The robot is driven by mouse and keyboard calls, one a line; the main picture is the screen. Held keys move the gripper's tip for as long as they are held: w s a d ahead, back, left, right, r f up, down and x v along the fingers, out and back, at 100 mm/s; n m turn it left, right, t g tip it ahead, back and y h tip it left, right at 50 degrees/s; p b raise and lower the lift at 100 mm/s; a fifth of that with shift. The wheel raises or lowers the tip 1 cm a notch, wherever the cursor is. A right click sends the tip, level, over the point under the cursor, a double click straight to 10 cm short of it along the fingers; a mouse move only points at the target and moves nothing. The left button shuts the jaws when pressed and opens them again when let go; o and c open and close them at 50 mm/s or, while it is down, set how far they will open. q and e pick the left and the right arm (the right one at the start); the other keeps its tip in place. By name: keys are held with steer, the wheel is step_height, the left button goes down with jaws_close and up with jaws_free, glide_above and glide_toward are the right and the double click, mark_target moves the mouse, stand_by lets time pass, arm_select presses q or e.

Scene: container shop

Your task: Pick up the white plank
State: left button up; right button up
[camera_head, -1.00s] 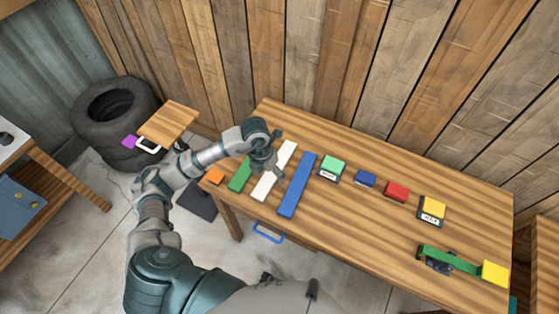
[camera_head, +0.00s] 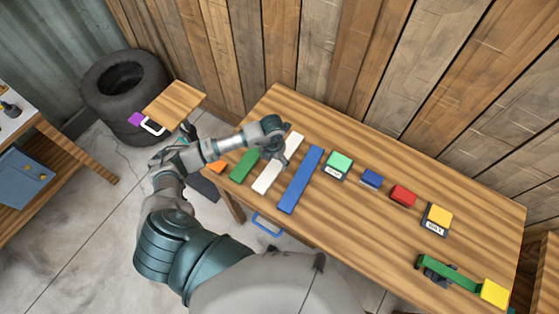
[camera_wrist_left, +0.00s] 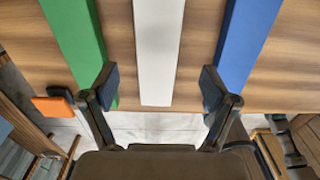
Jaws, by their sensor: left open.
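The white plank (camera_head: 270,176) lies flat on the wooden table between the green plank (camera_head: 243,163) and the longer blue plank (camera_head: 301,180). My left gripper (camera_head: 280,159) is over the white plank in the head view and hides part of it. In the left wrist view the white plank (camera_wrist_left: 157,55) runs up the middle, between the two open fingers of my left gripper (camera_wrist_left: 156,88). The fingers are apart from it, with nothing held. The left finger overlaps the green plank in the picture, the right one the blue plank. My right gripper is not in view.
The wooden table (camera_head: 380,245) also carries an orange block (camera_head: 216,166), several coloured blocks to the right, and a green bar (camera_head: 450,273) on a dark stand beside a yellow block (camera_head: 494,292). A wooden wall stands behind. Black tyres (camera_head: 122,85) stand left of the table.

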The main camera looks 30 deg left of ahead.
mark_target(274, 167)
arm_select(q)
steer(key=f, duration=0.6)
steer(key=shift+w+a+p, duration=0.2)
steer(key=shift+w+p, duration=0.05)
steer(key=shift+p, duration=0.1)
steer(key=shift+c, duration=0.2)
steer(key=shift+r, duration=0.1)
steer(key=c, duration=1.4)
steer(key=shift+o, duration=0.2)
